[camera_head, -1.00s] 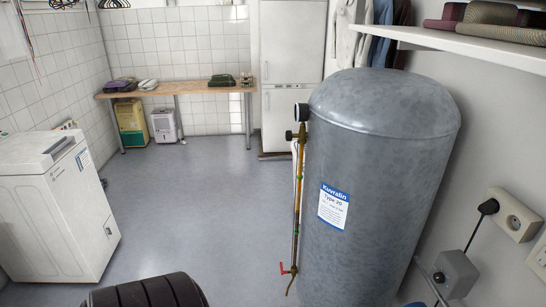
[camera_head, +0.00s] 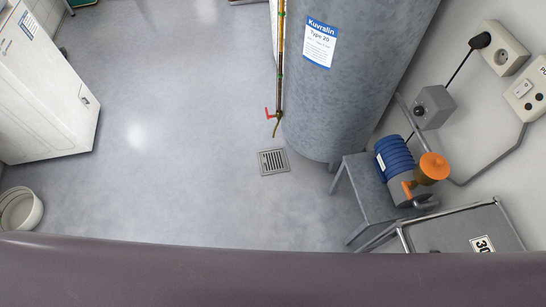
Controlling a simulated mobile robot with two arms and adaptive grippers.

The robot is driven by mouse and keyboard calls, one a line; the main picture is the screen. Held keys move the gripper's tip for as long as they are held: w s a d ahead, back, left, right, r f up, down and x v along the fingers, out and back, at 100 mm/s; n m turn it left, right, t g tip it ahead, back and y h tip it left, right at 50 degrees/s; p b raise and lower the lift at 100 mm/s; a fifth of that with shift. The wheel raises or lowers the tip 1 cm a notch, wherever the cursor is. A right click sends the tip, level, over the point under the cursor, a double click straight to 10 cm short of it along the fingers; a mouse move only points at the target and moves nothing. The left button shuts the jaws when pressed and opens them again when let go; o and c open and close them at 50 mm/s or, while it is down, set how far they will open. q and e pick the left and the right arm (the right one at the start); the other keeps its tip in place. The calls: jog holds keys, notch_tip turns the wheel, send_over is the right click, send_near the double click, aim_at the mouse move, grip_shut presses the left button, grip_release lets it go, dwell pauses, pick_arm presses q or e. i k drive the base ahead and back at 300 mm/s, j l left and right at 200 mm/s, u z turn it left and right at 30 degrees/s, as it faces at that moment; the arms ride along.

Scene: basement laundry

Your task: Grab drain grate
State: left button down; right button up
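The drain grate (camera_head: 273,161) is a small square grey metal grate with dark slots. It lies flat in the floor, just left of the foot of the big grey tank (camera_head: 345,75) and below the tap with the red handle (camera_head: 268,113). Neither of my grippers shows in the head view.
A blue and orange pump (camera_head: 398,168) stands on a low grey bench (camera_head: 358,178) right of the grate. A metal-framed piece marked 30 (camera_head: 460,232) is at lower right. A white washer (camera_head: 45,85) and a bucket (camera_head: 20,208) are at left. The floor between is clear.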

aim_at(264, 159)
jog(key=z, duration=1.35)
jog(key=i+j+z, duration=0.1)
jog(key=j+z, duration=1.25)
jog(key=k+j+z, duration=0.2)
jog(key=j+z, duration=0.3)
